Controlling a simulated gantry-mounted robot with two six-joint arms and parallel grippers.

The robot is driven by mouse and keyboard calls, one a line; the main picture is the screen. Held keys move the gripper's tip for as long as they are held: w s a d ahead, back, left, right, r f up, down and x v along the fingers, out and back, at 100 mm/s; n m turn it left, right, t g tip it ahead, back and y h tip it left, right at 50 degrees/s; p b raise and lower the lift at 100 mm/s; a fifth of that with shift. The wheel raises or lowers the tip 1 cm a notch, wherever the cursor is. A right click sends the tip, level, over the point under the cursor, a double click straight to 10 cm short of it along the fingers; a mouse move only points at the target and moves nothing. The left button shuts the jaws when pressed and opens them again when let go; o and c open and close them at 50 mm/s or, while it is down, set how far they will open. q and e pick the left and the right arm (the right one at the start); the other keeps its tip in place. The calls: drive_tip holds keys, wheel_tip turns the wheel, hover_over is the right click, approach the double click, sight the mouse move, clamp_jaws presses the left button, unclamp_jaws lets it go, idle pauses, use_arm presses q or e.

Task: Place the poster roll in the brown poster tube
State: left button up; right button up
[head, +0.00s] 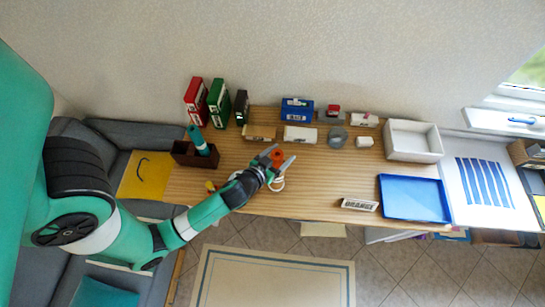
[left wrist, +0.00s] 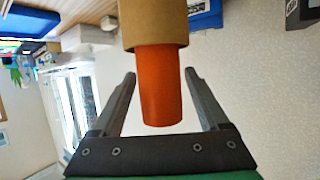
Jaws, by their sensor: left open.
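The orange poster roll (left wrist: 160,90) sticks out of the open end of the brown poster tube (left wrist: 154,32) in the left wrist view, with its inner end inside the tube. In the head view the orange roll (head: 277,156) shows above the table's middle; the tube is hidden there or too small to tell. My left gripper (head: 281,154) is open, with one finger on each side of the roll. In the left wrist view gaps show between the roll and both fingers of my left gripper (left wrist: 159,76). My right gripper is in no view.
The wooden table (head: 320,185) holds a brown box (head: 188,155) with a teal item, red (head: 196,101) and green (head: 217,101) binders, a blue box (head: 297,110), a white bin (head: 412,141) and a blue tray (head: 412,198). A pale cable lies near the gripper.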

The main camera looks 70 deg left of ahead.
use_arm(q)
drive_tip(key=b+v, duration=0.1)
drive_tip(key=v, duration=1)
drive_tip(key=shift+r, duration=0.1)
